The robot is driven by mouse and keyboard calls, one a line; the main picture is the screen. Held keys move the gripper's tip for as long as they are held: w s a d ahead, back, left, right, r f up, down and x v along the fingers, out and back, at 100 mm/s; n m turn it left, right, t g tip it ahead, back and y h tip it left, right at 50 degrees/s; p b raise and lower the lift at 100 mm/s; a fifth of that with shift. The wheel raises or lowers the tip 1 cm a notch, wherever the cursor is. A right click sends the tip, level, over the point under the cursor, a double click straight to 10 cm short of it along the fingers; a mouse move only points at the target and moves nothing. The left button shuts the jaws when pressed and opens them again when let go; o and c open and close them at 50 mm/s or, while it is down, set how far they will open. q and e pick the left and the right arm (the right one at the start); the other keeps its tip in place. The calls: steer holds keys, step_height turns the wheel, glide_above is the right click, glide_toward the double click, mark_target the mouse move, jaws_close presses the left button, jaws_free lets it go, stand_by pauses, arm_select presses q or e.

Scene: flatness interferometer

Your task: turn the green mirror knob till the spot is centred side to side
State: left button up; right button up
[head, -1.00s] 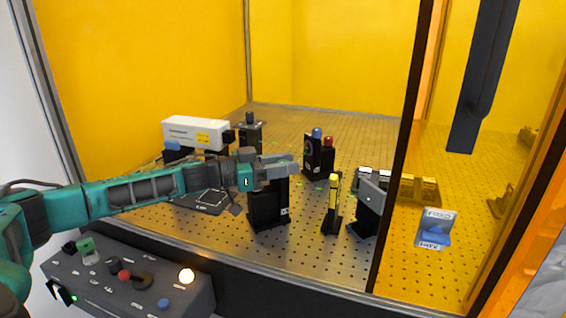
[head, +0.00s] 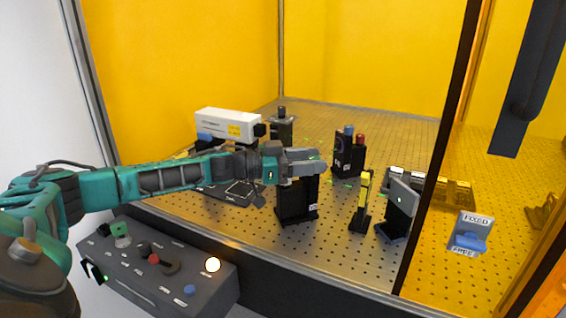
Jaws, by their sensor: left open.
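My left gripper (head: 309,160) reaches in from the left and is open. Its fingers are at the top of a black mount (head: 297,202) on the perforated table; I cannot tell whether they touch it. I cannot make out a green knob on this mount, as the gripper covers its top. Another black mount (head: 346,158) behind, to the right, carries a blue knob (head: 348,130) and a red knob (head: 360,140). A grey tilted plate (head: 404,195) stands at the right with a tiny green mark on it; I cannot tell whether that is the spot. My right gripper is not in view.
A white box (head: 228,124) stands at the back left. A slim yellow-topped post (head: 362,195) stands between the mount and the plate. A dark door post (head: 438,150) crosses at the right. A control panel (head: 160,265) with a green button (head: 120,230) and lit lamp (head: 212,265) is in front.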

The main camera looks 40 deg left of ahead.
arm_select(q)
steer(key=b+v, duration=0.2)
steer(key=v, duration=0.9)
steer(key=shift+s+a, duration=0.25)
steer(key=shift+s, duration=0.1)
step_height(320, 180, up, 11)
steer(key=p, duration=0.2)
stand_by(0.4)
steer(key=shift+f, duration=0.1)
stand_by(1.1)
